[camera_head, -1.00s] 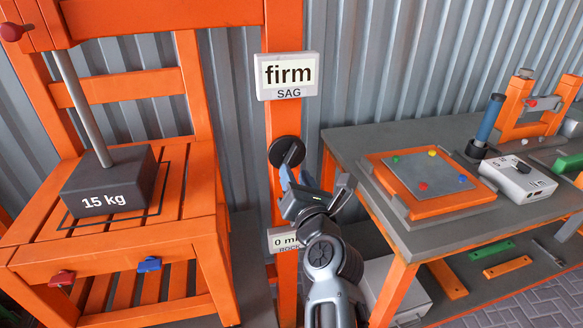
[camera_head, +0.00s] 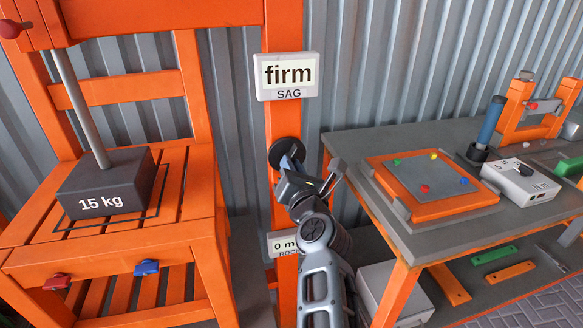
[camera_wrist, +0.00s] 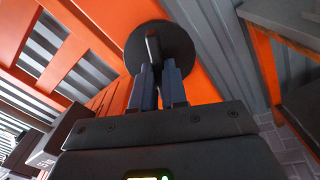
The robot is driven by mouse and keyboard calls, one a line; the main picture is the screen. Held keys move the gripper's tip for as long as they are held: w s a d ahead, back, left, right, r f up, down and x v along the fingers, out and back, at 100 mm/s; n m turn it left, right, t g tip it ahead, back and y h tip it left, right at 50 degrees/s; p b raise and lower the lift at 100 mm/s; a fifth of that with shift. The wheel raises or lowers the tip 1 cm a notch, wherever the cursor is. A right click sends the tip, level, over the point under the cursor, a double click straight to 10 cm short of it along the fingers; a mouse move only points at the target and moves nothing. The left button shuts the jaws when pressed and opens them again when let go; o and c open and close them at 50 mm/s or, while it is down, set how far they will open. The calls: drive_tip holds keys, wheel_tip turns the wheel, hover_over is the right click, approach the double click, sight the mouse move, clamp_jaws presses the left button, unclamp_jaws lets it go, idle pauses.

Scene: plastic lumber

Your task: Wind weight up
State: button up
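The dark weight (camera_head: 105,185), marked "15 kg", stands upright on the slatted orange seat (camera_head: 190,226) at the left. A grey rod (camera_head: 80,105) runs from its top up to the orange frame. The round black crank disc (camera_head: 285,152) is on the orange post; it also shows in the wrist view (camera_wrist: 176,58) with a short dark handle (camera_wrist: 152,46) on its face. My gripper (camera_head: 290,164) is at this disc. In the wrist view its two fingers (camera_wrist: 158,78) are close together, with the handle between their tips; the exact contact is partly hidden.
A sign (camera_head: 288,76) above the disc reads "firm SAG"; a lower sign (camera_head: 283,243) is partly covered by my arm. A grey workbench (camera_head: 440,240) with an orange-framed board (camera_head: 430,188) stands close at the right.

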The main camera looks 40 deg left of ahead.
clamp_jaws()
